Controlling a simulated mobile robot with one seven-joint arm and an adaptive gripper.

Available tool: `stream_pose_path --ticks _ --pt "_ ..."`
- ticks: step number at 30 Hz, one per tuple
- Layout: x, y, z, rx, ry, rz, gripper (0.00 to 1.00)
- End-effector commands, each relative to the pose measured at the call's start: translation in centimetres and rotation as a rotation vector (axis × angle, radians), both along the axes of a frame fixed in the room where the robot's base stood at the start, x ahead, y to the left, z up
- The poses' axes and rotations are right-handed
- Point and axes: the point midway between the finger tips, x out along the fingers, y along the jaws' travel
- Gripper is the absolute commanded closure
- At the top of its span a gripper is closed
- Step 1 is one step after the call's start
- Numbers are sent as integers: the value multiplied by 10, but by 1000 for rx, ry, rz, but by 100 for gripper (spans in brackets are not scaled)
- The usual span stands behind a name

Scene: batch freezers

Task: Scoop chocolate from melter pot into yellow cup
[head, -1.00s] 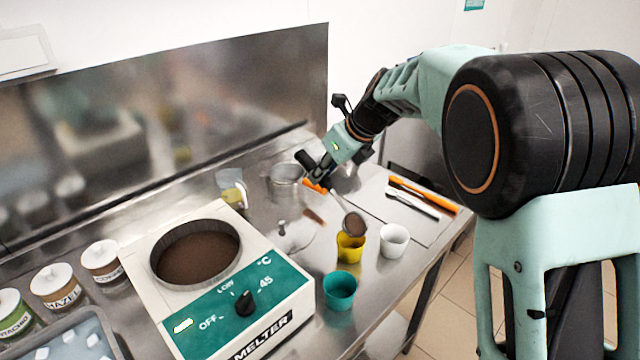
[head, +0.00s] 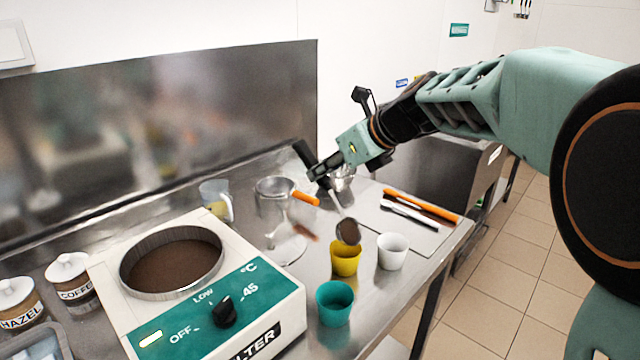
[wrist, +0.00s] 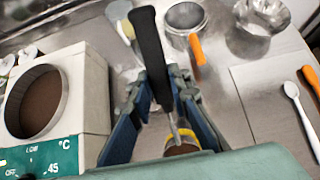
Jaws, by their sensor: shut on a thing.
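The melter (head: 265,290) stands at the left with its round pot (head: 172,262) of brown chocolate; the pot also shows in the wrist view (wrist: 36,101). My gripper (head: 318,172) is shut on the black handle of a ladle (head: 347,232). The ladle hangs tilted, its brown bowl over the yellow cup (head: 346,260) at the cup's back rim. Whether the bowl touches the cup I cannot tell. In the wrist view the ladle handle (wrist: 150,50) runs between the fingers, and the yellow cup (wrist: 185,148) is mostly hidden.
A teal cup (head: 334,304) stands in front of the yellow cup and a white cup (head: 391,252) to its right. A metal pot with an orange handle (head: 306,198) and a clear jug (head: 217,200) stand behind. A board (head: 408,232) with utensils lies right.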

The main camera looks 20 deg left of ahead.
Motion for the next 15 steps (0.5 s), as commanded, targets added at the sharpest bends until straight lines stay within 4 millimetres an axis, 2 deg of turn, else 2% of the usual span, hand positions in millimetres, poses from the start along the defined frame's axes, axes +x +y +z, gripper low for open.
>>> stream_pose_path --ticks 15 --pt "-6 -16 2 119 -52 -1 100"
